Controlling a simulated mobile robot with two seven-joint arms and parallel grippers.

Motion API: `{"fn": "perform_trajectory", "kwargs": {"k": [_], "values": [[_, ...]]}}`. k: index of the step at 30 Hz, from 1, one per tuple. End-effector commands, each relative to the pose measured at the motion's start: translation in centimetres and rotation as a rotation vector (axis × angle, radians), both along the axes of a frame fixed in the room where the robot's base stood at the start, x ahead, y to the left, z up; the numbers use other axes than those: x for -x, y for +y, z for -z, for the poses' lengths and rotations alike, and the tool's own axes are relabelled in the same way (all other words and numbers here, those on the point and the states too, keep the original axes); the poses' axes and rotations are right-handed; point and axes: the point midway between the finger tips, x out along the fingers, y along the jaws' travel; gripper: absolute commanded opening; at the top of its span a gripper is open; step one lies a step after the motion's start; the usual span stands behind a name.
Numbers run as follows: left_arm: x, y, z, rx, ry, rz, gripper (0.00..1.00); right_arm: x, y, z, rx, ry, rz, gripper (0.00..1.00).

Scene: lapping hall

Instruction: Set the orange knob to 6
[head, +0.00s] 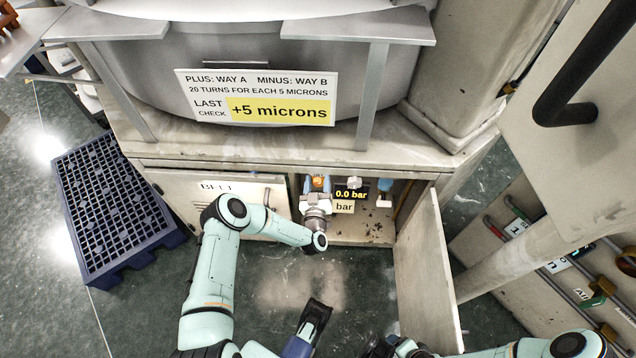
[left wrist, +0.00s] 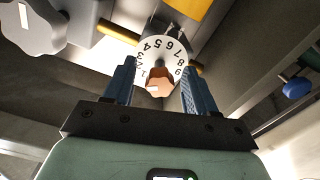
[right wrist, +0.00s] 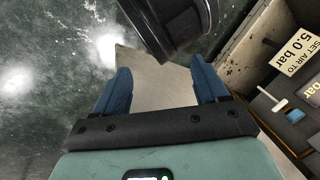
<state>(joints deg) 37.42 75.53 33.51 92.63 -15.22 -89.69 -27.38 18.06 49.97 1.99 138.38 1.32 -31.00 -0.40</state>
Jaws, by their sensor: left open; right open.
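The orange knob (left wrist: 160,80) sits in front of a white dial (left wrist: 150,48) with black numbers around its rim, in the left wrist view. My left gripper (left wrist: 160,90) is open, one blue finger on each side of the knob. I cannot tell whether the fingers touch it, or which number it is set to. In the head view the left gripper (head: 317,187) reaches into the open cabinet, with the knob (head: 318,182) small between its fingers. My right gripper (right wrist: 163,85) is open and empty in the right wrist view, outside the cabinet.
The cabinet's door (head: 425,275) stands open at the right. Inside, a display (head: 351,194) reads 0.0 bar, with a blue knob (left wrist: 297,88) to the right. A sign (right wrist: 294,50) reads SET AIR TO 5.0 bar. A blue crate (head: 115,205) lies at the left.

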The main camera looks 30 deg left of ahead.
Motion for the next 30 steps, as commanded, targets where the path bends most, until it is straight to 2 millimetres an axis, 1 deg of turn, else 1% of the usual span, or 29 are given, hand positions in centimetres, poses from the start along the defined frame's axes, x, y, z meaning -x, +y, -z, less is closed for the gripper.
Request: {"fn": "perform_trajectory", "kwargs": {"k": [3, 9, 10, 11, 12, 14, 15, 23, 30], "values": [[-0.31, 0.18, -0.04, 0.000, 0.000, 0.000, 0.56, -0.15, -0.07, 0.08, 0.002, -0.004, 0.001, 0.73], [-0.31, 0.17, -0.07, 0.000, 0.000, 0.000, 0.56, -0.15, -0.07, 0.05, 0.001, -0.004, 0.001, 0.73], [-0.31, 0.17, -0.07, 0.000, 0.000, 0.000, 0.50, -0.15, -0.07, 0.05, 0.001, -0.004, 0.001, 0.73], [-0.30, 0.16, -0.06, 0.000, 0.000, 0.000, 0.40, -0.14, -0.06, 0.05, 0.001, -0.004, 0.001, 0.73], [-0.30, 0.16, -0.06, 0.000, 0.000, 0.000, 0.27, -0.14, -0.06, 0.05, 0.001, -0.004, 0.001, 0.73], [-0.29, 0.15, -0.06, 0.001, 0.000, 0.000, 0.08, -0.14, -0.06, 0.05, 0.001, -0.004, 0.001, 0.73], [-0.28, 0.15, -0.05, 0.001, 0.000, 0.000, 0.00, -0.13, -0.06, 0.06, 0.001, -0.004, 0.001, 0.73], [-0.28, 0.11, -0.08, -0.015, 0.007, 0.001, 0.00, 0.00, 0.02, -0.06, 0.000, 0.000, 0.000, 0.73], [-0.29, 0.08, -0.19, -0.108, 0.053, 0.003, 0.00, 0.74, 0.40, -0.67, -0.010, 0.019, -0.008, 0.73]]}}
